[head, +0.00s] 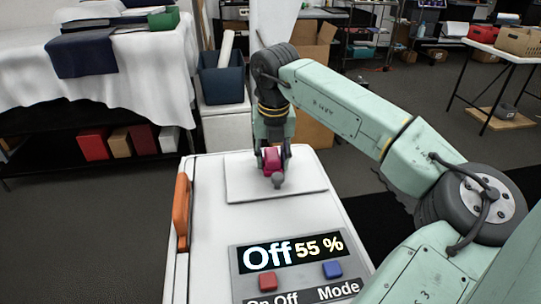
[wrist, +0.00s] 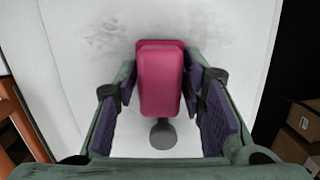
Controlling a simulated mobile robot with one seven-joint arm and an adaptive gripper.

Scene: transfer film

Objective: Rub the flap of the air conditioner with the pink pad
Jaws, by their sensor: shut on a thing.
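The air conditioner (head: 205,222) is a white unit in front of me, with a display reading "Off 55 %" and an orange handle on its left side. Its flap (head: 238,185) is a pale raised panel on the top; it fills much of the wrist view (wrist: 75,60), with grey smudges at its upper left and upper right. My gripper (head: 273,160) points down over the flap. It is shut on the pink pad (wrist: 160,80), which also shows in the head view (head: 271,162). A grey round knob (wrist: 163,134) lies just below the pad. Whether the pad touches the flap I cannot tell.
The orange handle (head: 182,212) stands up at the unit's left edge. A blue bin (head: 222,78) and cardboard boxes (head: 312,42) stand behind the unit. A cloth-covered table (head: 140,65) is at the left, and another table (head: 500,52) is at the far right.

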